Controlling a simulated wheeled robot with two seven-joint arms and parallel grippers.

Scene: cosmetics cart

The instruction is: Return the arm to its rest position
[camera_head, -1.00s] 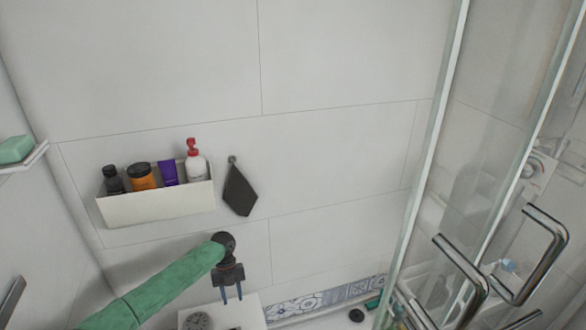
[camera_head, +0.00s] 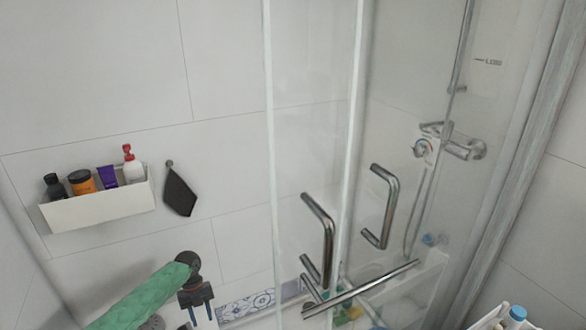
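My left arm comes in from the lower left in its green sleeve. My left gripper (camera_head: 200,314) points down near the bottom edge, below the wall shelf. Its two thin fingers are apart with nothing between them. My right gripper is not in view.
A white wall shelf (camera_head: 98,212) holds a black bottle (camera_head: 54,187), an orange jar (camera_head: 81,182), a purple tube (camera_head: 107,177) and a red-topped pump bottle (camera_head: 132,168). A dark cloth (camera_head: 179,193) hangs beside it. A glass door with a metal handle (camera_head: 322,238) stands right of the gripper. A white cart (camera_head: 492,318) shows at lower right.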

